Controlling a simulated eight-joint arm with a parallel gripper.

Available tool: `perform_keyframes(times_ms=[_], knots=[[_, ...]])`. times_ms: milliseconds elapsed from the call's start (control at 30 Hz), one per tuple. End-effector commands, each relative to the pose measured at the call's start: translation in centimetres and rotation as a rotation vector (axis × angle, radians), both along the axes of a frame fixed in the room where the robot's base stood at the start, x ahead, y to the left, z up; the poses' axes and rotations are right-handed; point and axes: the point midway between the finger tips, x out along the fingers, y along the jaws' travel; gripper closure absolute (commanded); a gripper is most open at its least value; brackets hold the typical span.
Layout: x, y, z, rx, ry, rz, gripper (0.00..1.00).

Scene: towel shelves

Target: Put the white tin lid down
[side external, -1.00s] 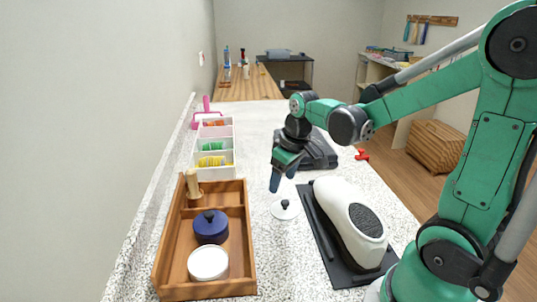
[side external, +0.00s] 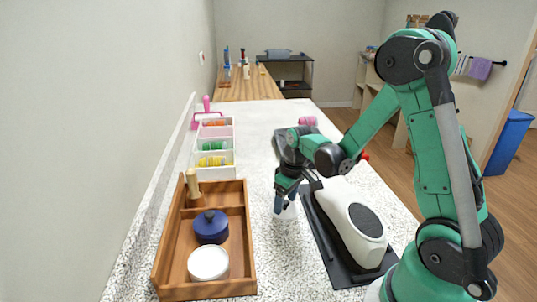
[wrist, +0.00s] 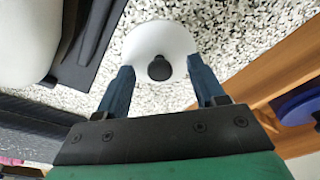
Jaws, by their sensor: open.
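The white tin lid (wrist: 150,38), a round white disc with a black knob (wrist: 159,68), lies flat on the speckled counter. In the side view my gripper (side external: 284,207) is down at the lid and hides most of it. In the wrist view my gripper (wrist: 160,70) is open, with one blue finger on each side of the knob and a gap on both sides. A round white tin (side external: 208,263) stands in the front of the wooden tray (side external: 252,262), left of my gripper.
A blue lidded pot (side external: 210,227) and a wooden piece (side external: 193,184) are also in the tray. A white appliance on a black base (side external: 348,215) stands close to the right of my gripper. White bins (side external: 214,172) stand farther back. The counter behind is partly clear.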

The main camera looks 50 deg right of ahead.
Motion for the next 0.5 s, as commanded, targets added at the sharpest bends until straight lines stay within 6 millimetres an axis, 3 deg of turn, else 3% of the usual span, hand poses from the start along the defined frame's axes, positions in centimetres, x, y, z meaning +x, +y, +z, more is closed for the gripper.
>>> perform_keyframes(times_ms=[167, 367, 400, 500], knots=[[0.01, 0.01, 0.01, 0.000, 0.000, 0.000, 0.37], [0.01, 0.00, 0.02, 0.000, 0.000, 0.000, 0.94], [0.01, 0.00, 0.02, 0.000, 0.000, 0.000, 1.00], [0.01, 0.00, 0.03, 0.000, 0.000, 0.000, 1.00]])
